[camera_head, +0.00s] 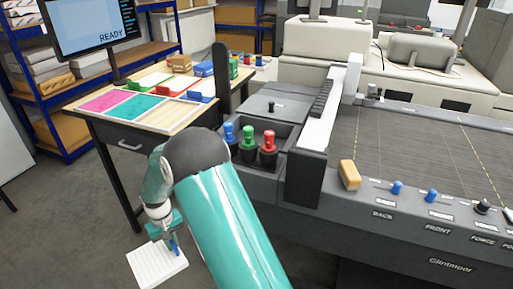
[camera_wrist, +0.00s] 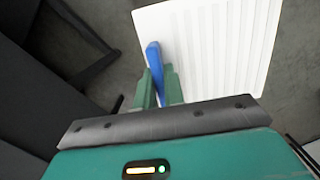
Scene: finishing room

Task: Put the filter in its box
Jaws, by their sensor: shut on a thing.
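The wrist view shows the filter (camera_wrist: 215,45) ahead of my gripper (camera_wrist: 158,88), whose green fingers are shut on the blue tab (camera_wrist: 154,56). The panel is over the floor, apart from the table. A brown box (camera_head: 180,62) and a blue box (camera_head: 203,69) stand at the table's back; I cannot tell which box is the filter's.
The wooden table (camera_head: 82,106) bears pink, teal and white sheets with coloured clips. A grey machine (camera_head: 400,150) fills the right, with blue, green and red knobbed bottles (camera_head: 248,145) in a bay. A blue shelf (camera_head: 40,90) stands behind. Floor is bare at lower left.

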